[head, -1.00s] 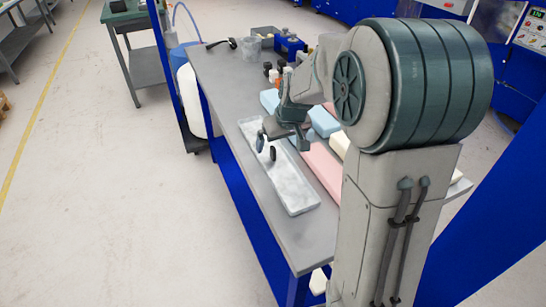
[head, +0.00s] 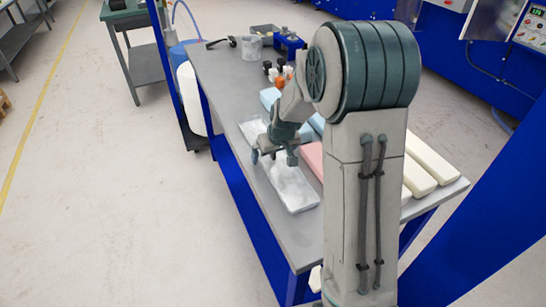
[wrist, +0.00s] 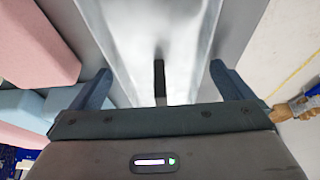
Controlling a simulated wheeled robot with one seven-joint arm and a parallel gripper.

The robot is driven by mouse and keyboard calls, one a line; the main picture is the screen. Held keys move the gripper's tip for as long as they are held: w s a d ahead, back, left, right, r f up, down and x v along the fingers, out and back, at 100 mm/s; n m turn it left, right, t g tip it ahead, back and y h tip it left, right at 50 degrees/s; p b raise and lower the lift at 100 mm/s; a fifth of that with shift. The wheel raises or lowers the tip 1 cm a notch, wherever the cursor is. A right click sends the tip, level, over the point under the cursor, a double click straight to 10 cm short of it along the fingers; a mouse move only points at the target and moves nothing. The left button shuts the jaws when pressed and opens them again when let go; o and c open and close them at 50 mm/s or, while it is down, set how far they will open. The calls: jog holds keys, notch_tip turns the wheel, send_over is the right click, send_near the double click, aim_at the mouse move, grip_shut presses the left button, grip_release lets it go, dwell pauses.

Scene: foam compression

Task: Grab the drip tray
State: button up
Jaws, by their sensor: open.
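The drip tray (head: 291,188) is a long, shallow, pale metallic tray lying along the left edge of the grey table. My gripper (head: 271,157) is over the tray's middle part in the head view and hides some of it. In the wrist view the tray (wrist: 130,45) runs between my two open fingers, and my gripper (wrist: 157,88) straddles its width. A dark narrow slot or strip shows at the tray's middle. The fingers look apart from the tray's sides. I cannot tell the exact height above it.
Pink foam (head: 312,158) and blue foam blocks lie right of the tray, close to one finger; they show in the wrist view (wrist: 35,45). Cream blocks (head: 430,160) lie at the table's right. Small bottles (head: 278,75) and a clear tub (head: 249,46) stand behind. The table's front-left corner (head: 285,245) is bare.

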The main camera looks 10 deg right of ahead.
jog(key=c, duration=1.1)
jog(key=shift+o, duration=0.2)
